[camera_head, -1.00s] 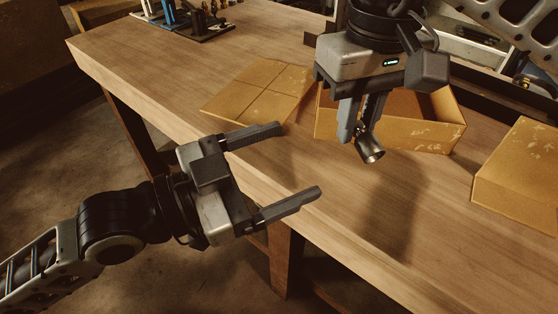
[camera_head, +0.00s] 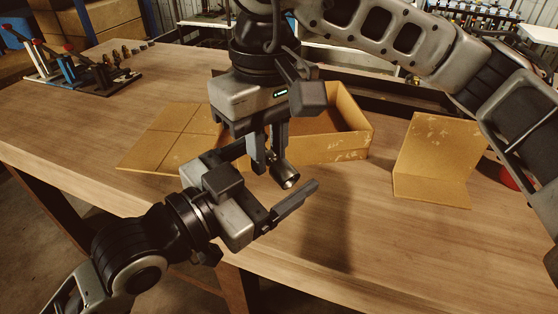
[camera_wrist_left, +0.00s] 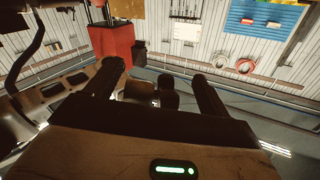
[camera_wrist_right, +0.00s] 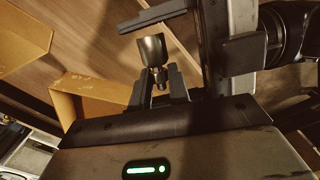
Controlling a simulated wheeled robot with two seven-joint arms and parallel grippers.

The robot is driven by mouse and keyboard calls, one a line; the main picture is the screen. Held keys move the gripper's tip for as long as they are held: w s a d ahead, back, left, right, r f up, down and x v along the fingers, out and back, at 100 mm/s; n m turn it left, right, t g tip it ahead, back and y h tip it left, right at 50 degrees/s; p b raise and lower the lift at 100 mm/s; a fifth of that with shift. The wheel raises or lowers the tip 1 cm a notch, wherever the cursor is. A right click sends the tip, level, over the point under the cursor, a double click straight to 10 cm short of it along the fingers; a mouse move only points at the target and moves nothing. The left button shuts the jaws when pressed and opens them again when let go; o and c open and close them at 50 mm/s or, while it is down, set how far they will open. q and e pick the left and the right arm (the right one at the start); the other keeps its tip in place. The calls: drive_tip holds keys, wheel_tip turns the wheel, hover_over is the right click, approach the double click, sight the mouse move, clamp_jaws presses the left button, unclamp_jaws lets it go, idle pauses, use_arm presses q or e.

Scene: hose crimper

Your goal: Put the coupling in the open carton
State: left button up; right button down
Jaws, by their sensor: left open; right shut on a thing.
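The coupling (camera_head: 286,176) is a short dark metal cylinder with a bright open end, tilted downward. My right gripper (camera_head: 268,160) is shut on it, above the table and in front of the open carton (camera_head: 335,149). The right wrist view also shows the coupling (camera_wrist_right: 152,48) at the fingers. The carton is tan cardboard with its top open; my right gripper hides its left part. My left gripper (camera_head: 288,163) is open at the table's front edge. In the picture, its fingers lie on either side of the coupling; contact cannot be told.
A flat tan cardboard piece (camera_head: 165,140) lies left of the carton. Another tan cardboard piece (camera_head: 435,155) stands folded at the right. The wooden table (camera_head: 400,245) is clear at the front right.

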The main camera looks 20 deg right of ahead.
use_arm(q)
drive_tip(key=shift+w+d, duration=0.25)
drive_tip(key=shift+d, duration=0.25)
drive_tip(key=shift+w, duration=0.1)
drive_tip(key=c, duration=1.2)
drive_tip(key=o, duration=1.2)
drive_tip(key=shift+a, duration=0.1)
drive_tip(key=v, duration=1.2)
